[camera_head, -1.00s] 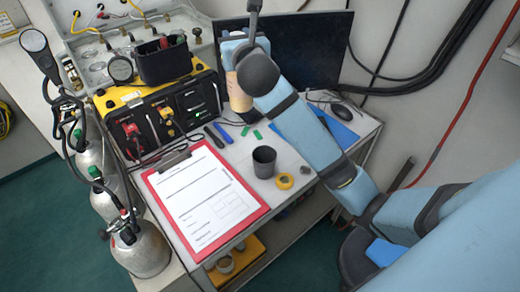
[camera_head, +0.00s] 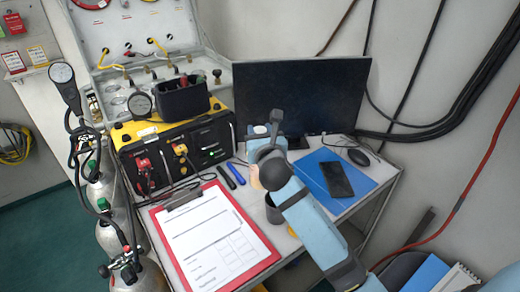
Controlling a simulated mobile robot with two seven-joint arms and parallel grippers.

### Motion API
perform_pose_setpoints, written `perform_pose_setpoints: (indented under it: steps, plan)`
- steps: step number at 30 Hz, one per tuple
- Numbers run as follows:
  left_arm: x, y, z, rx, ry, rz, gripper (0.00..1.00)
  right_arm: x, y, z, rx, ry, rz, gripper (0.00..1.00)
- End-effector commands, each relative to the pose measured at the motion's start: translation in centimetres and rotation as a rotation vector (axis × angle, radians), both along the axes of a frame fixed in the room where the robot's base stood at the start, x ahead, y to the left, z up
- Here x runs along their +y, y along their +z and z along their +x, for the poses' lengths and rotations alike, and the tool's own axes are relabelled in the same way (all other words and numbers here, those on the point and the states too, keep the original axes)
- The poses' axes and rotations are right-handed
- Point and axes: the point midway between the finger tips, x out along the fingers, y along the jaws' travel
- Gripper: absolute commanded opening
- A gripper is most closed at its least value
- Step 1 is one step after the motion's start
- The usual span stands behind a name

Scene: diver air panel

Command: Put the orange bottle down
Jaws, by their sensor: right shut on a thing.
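The orange bottle (camera_head: 256,178) shows only as a small pale-orange patch at the left edge of my right wrist, above the worktop. The wrist hides the rest of it, and I cannot tell if its base touches the worktop. My right gripper (camera_head: 256,160) is shut on the bottle. Its fingers are mostly hidden behind the black wrist joint. The arm reaches in from the lower right. My left gripper is not in view.
A dark grey cup (camera_head: 272,211) stands just below the bottle, partly behind my arm. A red clipboard (camera_head: 273,257) lies at front left. Blue and black pens (camera_head: 234,173) lie behind it. A blue folder (camera_head: 313,172) with a phone (camera_head: 336,180) lies right, before a monitor (camera_head: 300,95).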

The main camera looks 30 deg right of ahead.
Motion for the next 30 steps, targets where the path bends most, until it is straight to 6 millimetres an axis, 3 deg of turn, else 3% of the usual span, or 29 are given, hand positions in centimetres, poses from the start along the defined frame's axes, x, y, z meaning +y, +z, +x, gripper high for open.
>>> perform_pose_setpoints:
  steps: [12, 24, 25, 28, 30]
  plan:
    - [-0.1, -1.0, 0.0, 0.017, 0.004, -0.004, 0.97, 0.1, -4.5, 0.0, -0.001, 0.000, 0.002, 0.00]
    - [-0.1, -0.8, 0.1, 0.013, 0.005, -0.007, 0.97, 0.0, -4.9, 0.0, -0.003, 0.001, -0.001, 0.00]
    - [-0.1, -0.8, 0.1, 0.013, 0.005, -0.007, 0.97, 0.0, -5.0, 0.0, 0.000, 0.000, 0.000, 0.41]
    - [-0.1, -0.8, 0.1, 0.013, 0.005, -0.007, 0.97, 0.0, -5.0, 0.0, 0.000, 0.000, 0.000, 0.62]
    - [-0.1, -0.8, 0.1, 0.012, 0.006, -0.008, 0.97, 0.0, -5.0, 0.0, 0.000, 0.000, 0.000, 0.62]
